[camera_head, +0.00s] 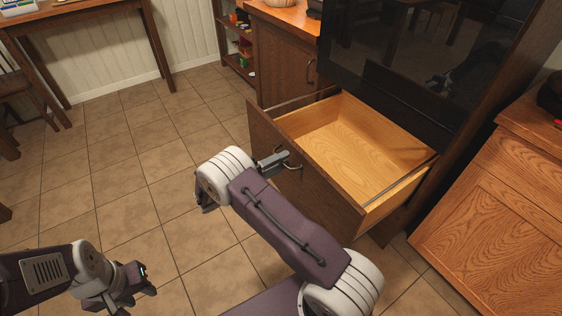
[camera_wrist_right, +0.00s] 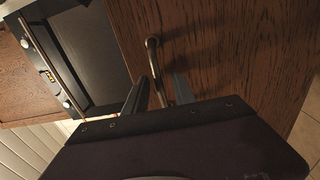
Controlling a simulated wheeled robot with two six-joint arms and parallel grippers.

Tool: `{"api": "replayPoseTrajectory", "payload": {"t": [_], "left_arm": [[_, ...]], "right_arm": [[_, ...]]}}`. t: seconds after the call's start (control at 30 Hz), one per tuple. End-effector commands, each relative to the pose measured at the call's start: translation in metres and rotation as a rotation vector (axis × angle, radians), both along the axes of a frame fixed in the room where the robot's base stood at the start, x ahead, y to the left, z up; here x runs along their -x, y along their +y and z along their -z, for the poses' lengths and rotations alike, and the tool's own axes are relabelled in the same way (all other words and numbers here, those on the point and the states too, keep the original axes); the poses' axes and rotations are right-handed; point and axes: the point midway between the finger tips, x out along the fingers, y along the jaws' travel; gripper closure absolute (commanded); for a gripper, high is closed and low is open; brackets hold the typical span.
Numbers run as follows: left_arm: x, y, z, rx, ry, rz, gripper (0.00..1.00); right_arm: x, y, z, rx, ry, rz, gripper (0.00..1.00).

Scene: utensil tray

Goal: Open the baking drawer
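The wooden drawer (camera_head: 362,146) is pulled well out of the dark cabinet, and its light wood inside is empty. Its front carries a curved metal handle (camera_head: 292,161). My right gripper (camera_head: 275,161) is at this handle. In the right wrist view the handle (camera_wrist_right: 153,62) passes between the two fingers of my right gripper (camera_wrist_right: 160,88); the fingers stand apart, with a gap beside the bar. The drawer front (camera_wrist_right: 215,50) fills much of that view. My left gripper (camera_head: 135,287) is empty at the lower left, away from the drawer, with its fingers apart.
A wooden cabinet (camera_head: 500,215) stands close on the right of the drawer. A counter cabinet (camera_head: 285,62) and a shelf (camera_head: 234,45) stand behind. A table (camera_head: 80,17) and chair (camera_head: 25,85) are at the far left. The tiled floor (camera_head: 120,165) on the left is clear.

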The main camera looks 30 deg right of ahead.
Motion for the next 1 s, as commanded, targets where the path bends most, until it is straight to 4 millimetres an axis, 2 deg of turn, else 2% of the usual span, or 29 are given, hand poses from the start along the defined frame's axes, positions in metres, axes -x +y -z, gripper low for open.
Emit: {"api": "replayPoseTrajectory", "payload": {"t": [0.07,0.3,0.43,0.6,1.0], "left_arm": [[0.000,0.000,-0.002,0.000,0.000,0.000,0.64],[0.000,0.000,-0.009,0.000,0.000,0.000,0.64],[0.000,0.000,-0.010,0.000,0.000,0.000,0.64],[0.000,0.000,-0.010,0.000,0.000,0.000,0.64],[0.000,0.000,-0.010,0.000,0.000,0.000,0.64]], "right_arm": [[0.000,0.009,0.000,0.000,-0.001,-0.004,0.69],[0.004,0.061,0.002,-0.001,-0.001,-0.004,0.69],[0.006,0.081,0.003,0.000,-0.001,-0.003,0.69],[0.007,0.090,0.003,0.000,0.001,0.000,0.69],[0.007,0.089,0.003,-0.001,0.001,0.001,0.69]]}}
